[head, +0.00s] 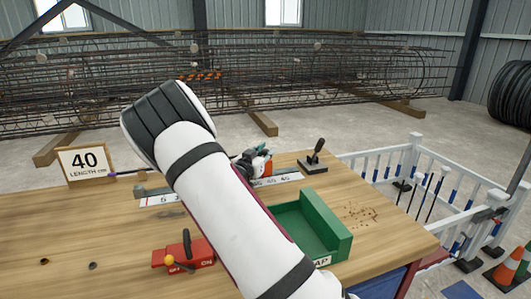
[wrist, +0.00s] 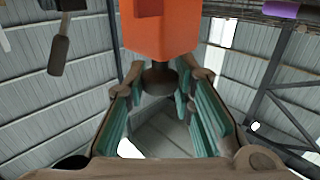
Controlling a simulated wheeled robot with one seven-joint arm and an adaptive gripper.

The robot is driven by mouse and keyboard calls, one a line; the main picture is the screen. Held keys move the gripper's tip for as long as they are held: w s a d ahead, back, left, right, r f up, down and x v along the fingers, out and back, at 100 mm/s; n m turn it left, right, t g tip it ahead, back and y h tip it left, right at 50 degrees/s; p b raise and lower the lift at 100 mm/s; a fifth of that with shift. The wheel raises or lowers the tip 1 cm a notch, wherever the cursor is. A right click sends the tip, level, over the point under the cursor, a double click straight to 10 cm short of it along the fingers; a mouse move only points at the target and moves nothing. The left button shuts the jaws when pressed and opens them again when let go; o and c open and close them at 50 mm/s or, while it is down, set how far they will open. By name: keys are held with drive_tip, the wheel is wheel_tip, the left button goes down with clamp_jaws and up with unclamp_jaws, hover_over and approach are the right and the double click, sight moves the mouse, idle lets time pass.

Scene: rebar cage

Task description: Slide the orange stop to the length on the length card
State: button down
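The length card (head: 90,163) stands at the back left of the bench and reads 40, length cm. A white scale strip (head: 275,181) runs along the back of the bench, its middle hidden by my arm; figures near 40 and 45 show at its right part. The orange stop (wrist: 162,28) fills the top middle of the wrist view, with a dark round knob (wrist: 160,77) on it. My gripper (wrist: 160,72) is open, its fingers apart on both sides of the knob; contact cannot be told.
A green tray (head: 335,238) and a red block (head: 186,258) with a black handle sit towards the front. The bench's front left is mostly clear.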

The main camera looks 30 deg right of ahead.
drive_tip(key=shift+s+d, duration=0.2)
drive_tip(key=shift+d, duration=0.45)
drive_tip(key=shift+s+d, duration=0.15)
drive_tip(key=shift+d, duration=0.45)
drive_tip(key=c, duration=1.4)
unclamp_jaws()
drive_tip(key=shift+o, duration=0.2)
drive_tip(key=v, duration=0.7)
drive_tip(key=shift+s+a, duration=0.1)
drive_tip(key=shift+a, duration=0.15)
